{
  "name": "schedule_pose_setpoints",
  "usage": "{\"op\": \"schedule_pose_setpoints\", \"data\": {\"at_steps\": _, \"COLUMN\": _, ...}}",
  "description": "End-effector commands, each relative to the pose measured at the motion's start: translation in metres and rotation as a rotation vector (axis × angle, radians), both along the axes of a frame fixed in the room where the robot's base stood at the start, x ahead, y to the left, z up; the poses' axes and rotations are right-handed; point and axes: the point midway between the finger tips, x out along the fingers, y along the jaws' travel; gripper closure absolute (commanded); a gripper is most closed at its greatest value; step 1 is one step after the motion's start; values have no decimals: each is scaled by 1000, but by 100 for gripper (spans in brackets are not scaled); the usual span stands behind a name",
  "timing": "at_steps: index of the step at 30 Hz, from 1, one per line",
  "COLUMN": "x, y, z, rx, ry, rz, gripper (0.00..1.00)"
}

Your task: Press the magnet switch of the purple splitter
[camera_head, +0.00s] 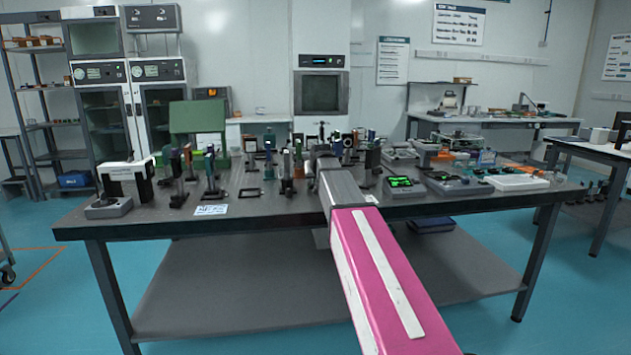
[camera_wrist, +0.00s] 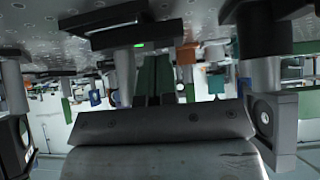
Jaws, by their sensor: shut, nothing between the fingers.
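My pink and grey arm reaches over the optical table (camera_head: 240,205) in the head view. My gripper (camera_wrist: 157,78) shows in the wrist view as dark fingers close together beyond the grey wrist housing; it is shut and empty. The wrist picture is upside down, with the tabletop (camera_wrist: 50,20) along the top. A black magnet base (camera_wrist: 115,32) with a small lit green light is on the tabletop close ahead, and a grey post extends from it. I cannot pick out a clearly purple splitter, so I cannot tell whether this base belongs to it.
Several post-mounted optics (camera_head: 211,170) stand left of my arm. A white and black device (camera_head: 125,180) stands at the table's left. A box with green screens (camera_head: 402,183) and a white tray (camera_head: 515,182) are on the right. In the wrist view, mounts crowd both sides.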

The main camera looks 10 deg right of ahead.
Motion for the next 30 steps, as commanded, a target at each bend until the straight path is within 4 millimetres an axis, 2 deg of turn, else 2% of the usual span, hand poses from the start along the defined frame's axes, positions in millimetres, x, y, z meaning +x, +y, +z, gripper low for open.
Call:
{"op": "schedule_pose_setpoints", "data": {"at_steps": 6, "x": 0, "y": 0, "z": 8, "rx": 0, "ry": 1, "rz": 0, "gripper": 100}}
{"op": "schedule_pose_setpoints", "data": {"at_steps": 20, "x": -4, "y": 0, "z": 11, "rx": 0, "ry": 1, "rz": 0, "gripper": 100}}
{"op": "schedule_pose_setpoints", "data": {"at_steps": 30, "x": -35, "y": 0, "z": 39, "rx": 0, "ry": -1, "rz": 0, "gripper": 100}}
